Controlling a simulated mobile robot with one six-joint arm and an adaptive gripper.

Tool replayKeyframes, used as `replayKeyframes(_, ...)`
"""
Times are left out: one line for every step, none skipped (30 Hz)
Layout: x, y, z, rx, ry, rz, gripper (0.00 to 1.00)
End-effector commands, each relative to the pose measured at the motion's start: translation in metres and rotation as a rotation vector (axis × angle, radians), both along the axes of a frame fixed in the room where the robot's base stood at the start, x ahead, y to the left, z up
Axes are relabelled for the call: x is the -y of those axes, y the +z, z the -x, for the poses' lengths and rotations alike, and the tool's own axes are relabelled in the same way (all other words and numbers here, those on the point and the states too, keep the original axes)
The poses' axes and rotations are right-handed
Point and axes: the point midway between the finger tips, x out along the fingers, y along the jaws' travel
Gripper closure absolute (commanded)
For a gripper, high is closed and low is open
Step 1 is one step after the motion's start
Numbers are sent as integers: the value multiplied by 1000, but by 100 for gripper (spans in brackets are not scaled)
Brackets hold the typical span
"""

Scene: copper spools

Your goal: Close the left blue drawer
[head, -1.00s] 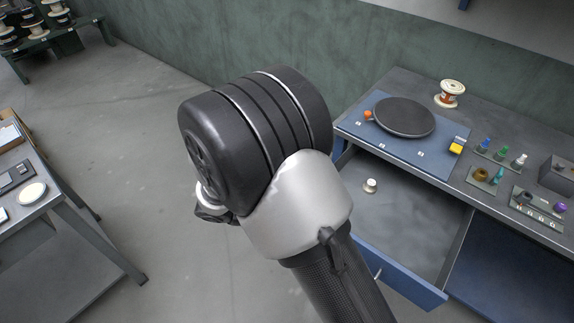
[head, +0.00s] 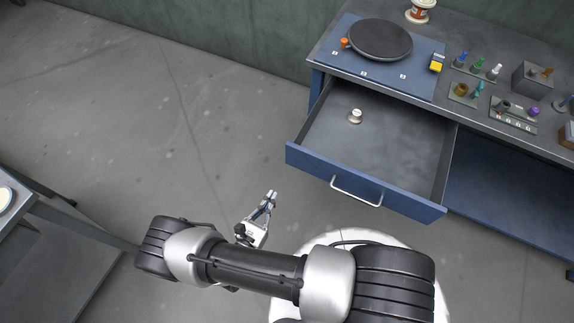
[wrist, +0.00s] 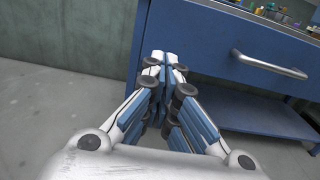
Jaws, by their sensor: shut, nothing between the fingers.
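The left blue drawer (head: 318,166) is pulled out from under the workbench in the head view. Its front carries a curved silver handle (head: 357,192). A small white cylindrical item (head: 355,116) stands inside near the back. In the wrist view the blue drawer front (wrist: 195,45) is ahead, with the handle (wrist: 270,66) to the right. My gripper (head: 272,194) is shut and empty, in front of the drawer and left of its handle. It also shows in the wrist view (wrist: 162,58), its fingertips before the left part of the front. I cannot tell whether they touch it.
The workbench (head: 480,118) bears a blue mat with a dark round turntable (head: 380,40), a spool (head: 420,10), and several small coloured items. A grey table (head: 60,215) stands at the left. The floor between is clear.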

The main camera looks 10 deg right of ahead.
Motion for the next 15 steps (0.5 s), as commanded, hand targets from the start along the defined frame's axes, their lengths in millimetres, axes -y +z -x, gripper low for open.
replayKeyframes(6,0,-6,-1,-8,1,100)
replayKeyframes(9,0,-10,-1,-8,1,100)
replayKeyframes(14,-1,-16,-1,-10,0,100)
replayKeyframes(18,-1,-21,-1,-11,-1,100)
replayKeyframes(22,-1,-26,-1,-11,-1,100)
replayKeyframes(27,-1,-33,-1,-12,-1,100)
replayKeyframes(31,-1,-38,-1,-13,-1,100)
replayKeyframes(35,-1,-43,-1,-12,0,100)
replayKeyframes(40,-1,-50,-2,-12,-1,100)
replayKeyframes(44,-1,-55,-2,-13,-1,100)
replayKeyframes(47,-1,-61,0,-13,-1,100)
replayKeyframes(52,-1,-67,0,-12,-1,100)
replayKeyframes(55,-1,-72,0,-12,-1,100)
replayKeyframes(58,-1,-76,0,-12,-1,100)
replayKeyframes(62,-1,-81,-1,-11,-2,100)
